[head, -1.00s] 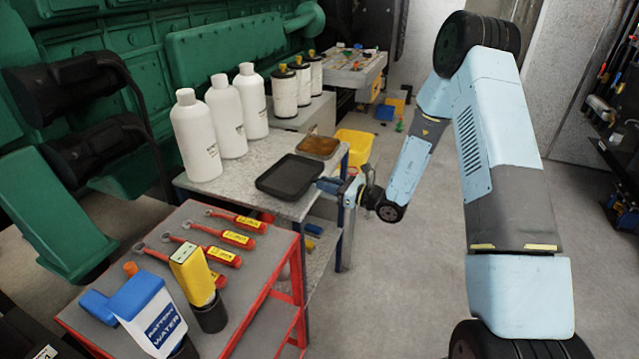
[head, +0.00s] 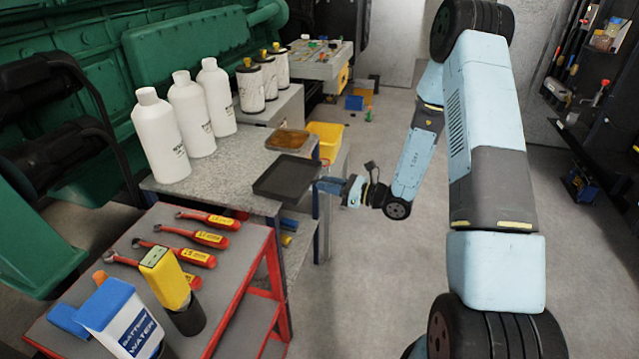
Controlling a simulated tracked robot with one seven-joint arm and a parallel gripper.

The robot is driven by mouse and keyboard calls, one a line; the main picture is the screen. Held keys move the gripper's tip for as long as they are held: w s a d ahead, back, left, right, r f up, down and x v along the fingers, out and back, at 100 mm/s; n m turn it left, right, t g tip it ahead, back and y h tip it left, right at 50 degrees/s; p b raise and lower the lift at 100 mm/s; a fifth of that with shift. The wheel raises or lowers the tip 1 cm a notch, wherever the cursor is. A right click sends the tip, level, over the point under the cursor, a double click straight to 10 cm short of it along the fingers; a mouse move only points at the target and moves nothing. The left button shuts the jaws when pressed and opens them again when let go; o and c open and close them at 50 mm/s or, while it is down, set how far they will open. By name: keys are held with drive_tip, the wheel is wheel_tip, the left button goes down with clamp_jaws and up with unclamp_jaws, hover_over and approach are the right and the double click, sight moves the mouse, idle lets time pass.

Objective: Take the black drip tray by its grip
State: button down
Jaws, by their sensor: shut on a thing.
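The black drip tray (head: 287,178) is at the right front part of the grey bench (head: 228,178), with its right side at the bench edge. It looks about level; I cannot tell whether it still touches the bench top. My gripper (head: 328,186) comes in from the right and is shut at the tray's right side, on its grip. The grip itself is hidden by the fingers.
Several white bottles (head: 160,137) stand left of the tray. A brown tray (head: 288,139) lies behind it, and a yellow bin (head: 327,138) stands beyond. A red-framed cart (head: 232,285) with tools is in front. The floor (head: 365,270) to the right is clear.

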drive_tip(key=v, duration=0.6)
drive_tip(key=shift+w, duration=0.1)
